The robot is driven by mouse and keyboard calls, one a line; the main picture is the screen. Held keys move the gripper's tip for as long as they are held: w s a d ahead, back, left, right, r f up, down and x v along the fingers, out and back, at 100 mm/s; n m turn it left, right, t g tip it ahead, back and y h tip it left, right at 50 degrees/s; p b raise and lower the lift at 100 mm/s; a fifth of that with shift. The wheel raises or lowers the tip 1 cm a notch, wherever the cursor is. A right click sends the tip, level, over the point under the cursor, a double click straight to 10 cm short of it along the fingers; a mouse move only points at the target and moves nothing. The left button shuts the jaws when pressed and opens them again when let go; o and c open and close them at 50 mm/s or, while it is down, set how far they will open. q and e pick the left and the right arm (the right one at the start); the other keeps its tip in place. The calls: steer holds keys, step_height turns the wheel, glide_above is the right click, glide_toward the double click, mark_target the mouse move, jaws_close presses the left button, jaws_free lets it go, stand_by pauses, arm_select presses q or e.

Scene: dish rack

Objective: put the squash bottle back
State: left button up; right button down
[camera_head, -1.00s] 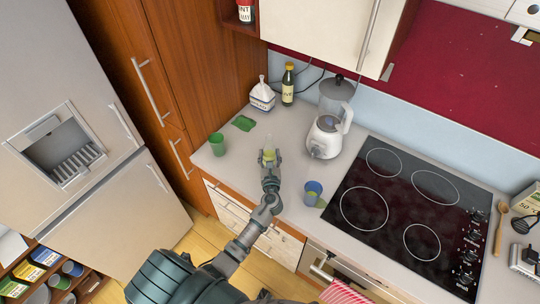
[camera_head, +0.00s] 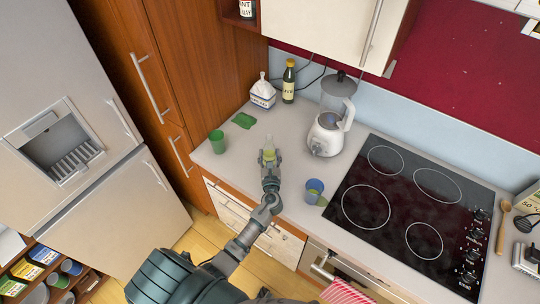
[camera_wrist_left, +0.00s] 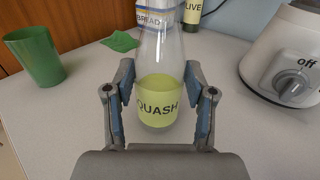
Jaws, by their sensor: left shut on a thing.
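The squash bottle (camera_wrist_left: 158,100) is clear with a yellow-green label reading "QUASH" in the left wrist view. It is upright between the blue-padded fingers of my left gripper (camera_wrist_left: 160,98), which is shut on it. In the head view the bottle (camera_head: 268,152) shows small at the tip of my left gripper (camera_head: 270,165), over the counter's front left part. I cannot tell whether its base touches the counter. The top of the bottle is cut off in the wrist view. My right gripper is not in view.
A white blender (camera_head: 328,132) is behind right, a blue cup (camera_head: 314,191) to the right, beside the black hob (camera_head: 400,205). Counter between them is clear.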

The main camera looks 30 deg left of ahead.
arm_select(q)
steer(key=o, duration=1.4)
steer(key=shift+a, duration=0.25)
steer(key=shift+a+f, duration=0.1)
steer(key=shift+a, duration=0.05)
steer(key=shift+s+d+f, duration=0.1)
steer(key=shift+s+d, duration=0.15)
steer(key=shift+d, duration=0.05)
steer(key=v, duration=1)
steer(key=shift+a, duration=0.1)
steer(key=shift+s+d, duration=0.25)
steer(key=shift+s, duration=0.35)
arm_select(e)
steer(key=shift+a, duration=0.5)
arm_select(q)
jaws_close()
